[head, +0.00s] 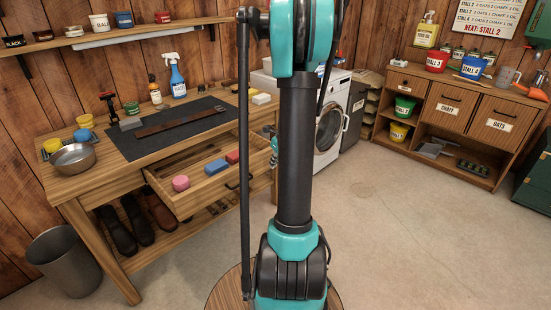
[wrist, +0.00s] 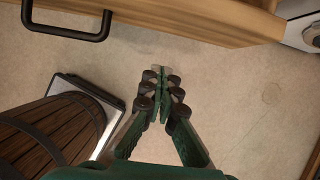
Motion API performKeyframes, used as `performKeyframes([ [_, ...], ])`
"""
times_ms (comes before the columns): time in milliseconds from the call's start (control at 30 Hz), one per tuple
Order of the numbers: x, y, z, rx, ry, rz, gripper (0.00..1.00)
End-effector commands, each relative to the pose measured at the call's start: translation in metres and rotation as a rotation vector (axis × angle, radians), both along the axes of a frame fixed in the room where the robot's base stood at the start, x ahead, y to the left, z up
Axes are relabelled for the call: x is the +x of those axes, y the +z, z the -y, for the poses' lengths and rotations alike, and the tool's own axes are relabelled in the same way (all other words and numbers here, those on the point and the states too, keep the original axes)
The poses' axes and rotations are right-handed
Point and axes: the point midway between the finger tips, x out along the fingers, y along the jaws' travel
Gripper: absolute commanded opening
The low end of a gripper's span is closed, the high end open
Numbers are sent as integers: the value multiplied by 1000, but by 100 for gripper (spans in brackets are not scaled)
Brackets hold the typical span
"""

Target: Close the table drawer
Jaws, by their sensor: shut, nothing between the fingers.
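The table drawer (head: 210,190) stands pulled out from the wooden table (head: 65,195) in the head view. A pink, a red and a blue item lie in it. In the wrist view the drawer's front (wrist: 180,15) runs along the top, with its black handle (wrist: 70,25) at the upper left. My gripper (wrist: 161,75) is shut and empty. In the wrist view it is over the floor, apart from the drawer front and to the right of the handle. In the head view my arm hides most of the gripper, and the drawer's right end is close to the arm.
A metal bowl (head: 72,158), a dark mat (head: 150,128) and a spray bottle (head: 177,76) are on the table. A bin (head: 65,262) stands at the left, boots sit below the drawer. A washing machine (head: 330,130) and a cabinet (head: 455,120) stand behind. The floor at right is clear.

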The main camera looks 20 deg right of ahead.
Motion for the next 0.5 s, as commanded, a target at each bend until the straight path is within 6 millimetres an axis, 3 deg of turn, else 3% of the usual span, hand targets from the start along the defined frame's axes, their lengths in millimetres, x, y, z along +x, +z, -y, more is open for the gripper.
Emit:
performKeyframes([
  [233, 14, -36, -5, -1, 2, 0, 0],
  [500, 45, -34, -17, 0, 2, 0, 0],
])
